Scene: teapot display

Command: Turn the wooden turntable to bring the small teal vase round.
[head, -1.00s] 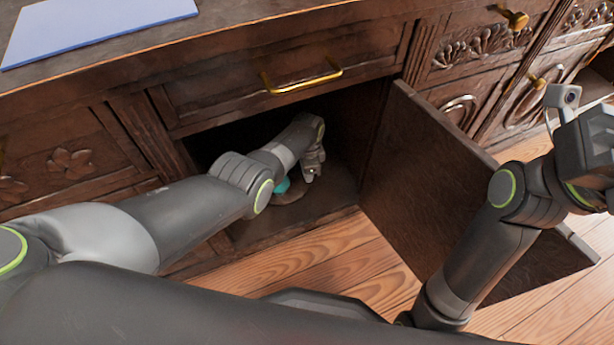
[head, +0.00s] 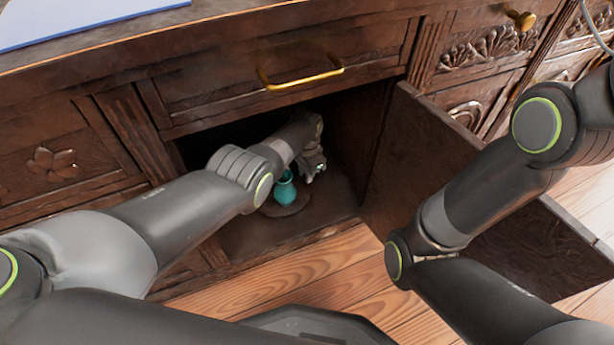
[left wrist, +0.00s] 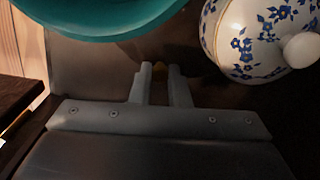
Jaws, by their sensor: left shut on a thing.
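The small teal vase (head: 285,188) stands upright on the round wooden turntable (head: 290,211) inside the open cabinet. In the left wrist view, a teal rounded surface (left wrist: 100,18), seemingly the vase, fills the top left. My left gripper (head: 317,170) reaches into the cabinet just right of the vase. A white teapot with blue flowers (left wrist: 245,40) is close by at the right. My right gripper is out of view.
The open cabinet door (head: 425,160) stands out at the right of the opening, with my right arm in front of it. A drawer with a brass handle (head: 300,80) is above the opening. A blue-white board (head: 70,20) lies on the countertop.

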